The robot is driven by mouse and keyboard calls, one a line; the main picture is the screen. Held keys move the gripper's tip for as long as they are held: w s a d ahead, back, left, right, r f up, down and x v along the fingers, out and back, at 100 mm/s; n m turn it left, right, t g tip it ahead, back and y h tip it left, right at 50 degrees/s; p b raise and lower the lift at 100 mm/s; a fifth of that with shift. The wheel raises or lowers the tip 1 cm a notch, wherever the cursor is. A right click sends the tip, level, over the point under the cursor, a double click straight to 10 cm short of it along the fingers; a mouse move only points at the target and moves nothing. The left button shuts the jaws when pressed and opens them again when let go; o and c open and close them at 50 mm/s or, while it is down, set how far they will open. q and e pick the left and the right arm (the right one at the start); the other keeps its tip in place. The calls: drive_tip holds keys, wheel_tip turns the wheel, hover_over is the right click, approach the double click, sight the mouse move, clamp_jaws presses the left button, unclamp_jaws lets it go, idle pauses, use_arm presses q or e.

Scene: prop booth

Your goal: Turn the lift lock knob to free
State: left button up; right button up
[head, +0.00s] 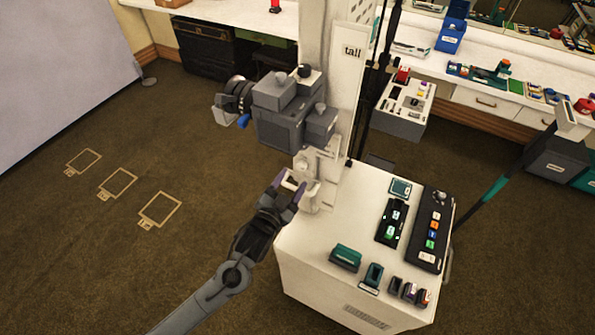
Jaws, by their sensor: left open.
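A dark grey camera (282,112) is mounted on the pale column (325,45) above the white cart (305,240). Below the camera is a small pale lift fitting (318,165) with a rounded knob-like part; its setting is too small to read. My left gripper (291,184) reaches up from the lower left to the foot of this fitting. Its purple-tipped fingers are spread, with a pale part showing between or behind them. I cannot tell whether they touch it. My right gripper is not in view.
The cart top holds a black button panel (430,228), a black switch box (391,222) and several small green and dark blocks. A grey-green pole (505,177) slants at the right. Open floor with taped outlines (117,183) lies left.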

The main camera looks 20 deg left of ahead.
sight(300, 168)
use_arm(q)
drive_tip(key=shift+w+d, duration=0.2)
drive_tip(key=shift+w, duration=1.95)
drive_tip(key=shift+c, duration=0.5)
drive_tip(key=c, duration=1)
